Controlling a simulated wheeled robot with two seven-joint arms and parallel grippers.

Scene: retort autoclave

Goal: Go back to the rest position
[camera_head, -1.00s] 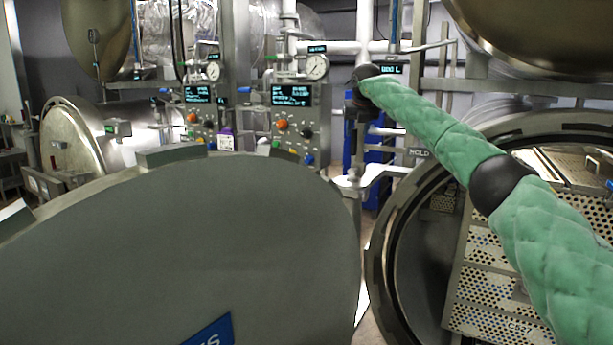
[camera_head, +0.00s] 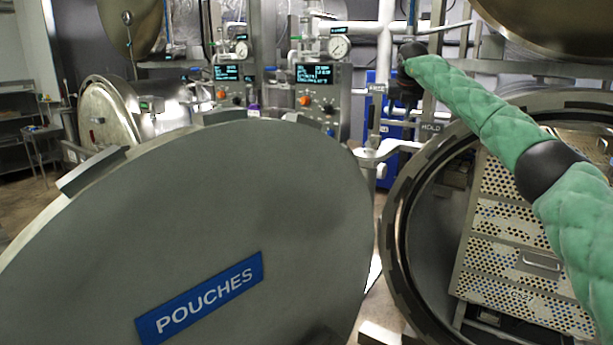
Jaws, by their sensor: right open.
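My right arm, in a green quilted sleeve, reaches in from the right edge across the front of the open retort chamber. Its dark right gripper (camera_head: 404,96) is at upper centre, in front of white pipes and right of the control panel. It is small and dark; I see nothing held in it, and it is open. My left arm and gripper are not in view.
A large grey round door (camera_head: 270,195) with a blue POUCHES sign (camera_head: 200,298) fills the lower left. The open chamber rim (camera_head: 392,235) and perforated trays (camera_head: 510,255) are at right. A control panel (camera_head: 345,95) with gauge stands behind. Little floor shows between door and chamber.

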